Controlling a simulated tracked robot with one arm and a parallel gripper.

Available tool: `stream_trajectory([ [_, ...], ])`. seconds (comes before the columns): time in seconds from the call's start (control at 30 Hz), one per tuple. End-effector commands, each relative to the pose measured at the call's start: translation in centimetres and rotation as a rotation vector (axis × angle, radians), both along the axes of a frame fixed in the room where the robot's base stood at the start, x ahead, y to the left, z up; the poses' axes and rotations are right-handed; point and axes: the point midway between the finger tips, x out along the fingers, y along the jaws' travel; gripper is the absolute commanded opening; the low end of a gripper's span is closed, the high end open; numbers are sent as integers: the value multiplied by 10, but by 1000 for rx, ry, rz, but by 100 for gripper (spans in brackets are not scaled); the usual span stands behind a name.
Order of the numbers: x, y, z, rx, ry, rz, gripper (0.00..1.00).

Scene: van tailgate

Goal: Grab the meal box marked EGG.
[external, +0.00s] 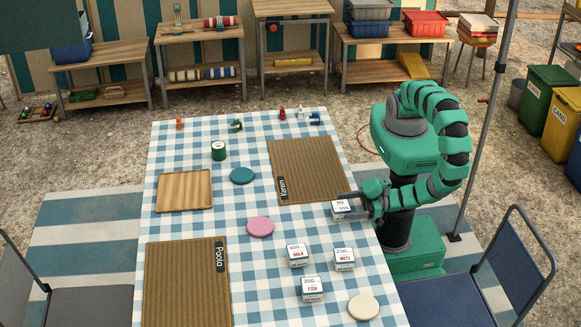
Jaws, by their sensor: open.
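Several small white meal boxes stand on the checked table. One box (340,212) is at my gripper (352,205), below the mat marked Karen; its lettering is partly covered and too small to read surely. My gripper is open, with its fingers at this box's right side and reaching over part of it; I cannot tell whether they touch it. The other boxes stand apart, nearer the front: one seems to read MILK (298,256), one NUTS (344,260) and one FISH (311,289). None of these three reads EGG.
A brown mat (305,170) marked Karen, another mat (187,285) marked Paola, a wooden board (184,191), a pink disc (260,226), a teal disc (242,175), a cream disc (363,307) and a green tin (218,151) lie about the table. Chairs and a pole stand nearby.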

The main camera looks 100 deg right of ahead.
Motion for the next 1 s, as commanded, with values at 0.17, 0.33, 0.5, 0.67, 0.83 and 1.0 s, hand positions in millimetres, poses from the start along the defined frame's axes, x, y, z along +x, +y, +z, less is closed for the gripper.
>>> stream_trajectory([
  [0.17,18,0,-2,1,-1,-2,82],
  [0.33,27,0,-2,0,-1,-1,82],
  [0.5,28,0,-2,0,-1,1,82],
  [0.67,28,0,-2,0,-1,0,73],
  [0.83,28,0,-2,0,-1,0,30],
  [1.0,28,0,-2,0,-1,0,30],
])
